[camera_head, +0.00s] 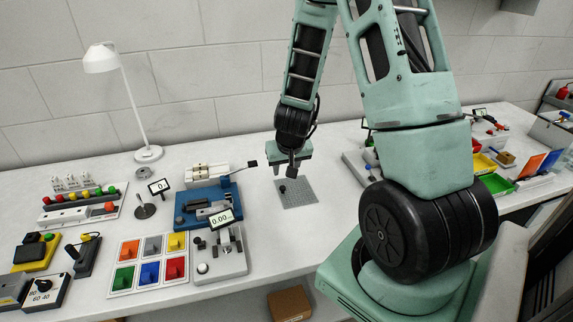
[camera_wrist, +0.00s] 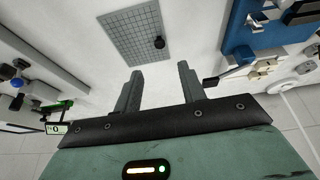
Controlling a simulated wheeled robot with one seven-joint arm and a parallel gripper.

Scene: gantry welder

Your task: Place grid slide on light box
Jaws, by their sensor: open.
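A flat grey gridded plate, which looks like the grid slide (camera_head: 303,191), lies on the white table with a small black knob on it. It also shows in the wrist view (camera_wrist: 125,37), with the knob (camera_wrist: 160,43) towards its right. My gripper (camera_head: 285,169) is above the plate's far side, pointing down. In the wrist view my gripper (camera_wrist: 159,70) has its two fingers apart with nothing between them; the plate lies beyond the fingertips. I cannot tell which thing is the light box.
A tray of coloured squares (camera_head: 149,264) is nearer the front. A white lamp (camera_head: 149,155) stands at the back left. Bare table surrounds the plate.

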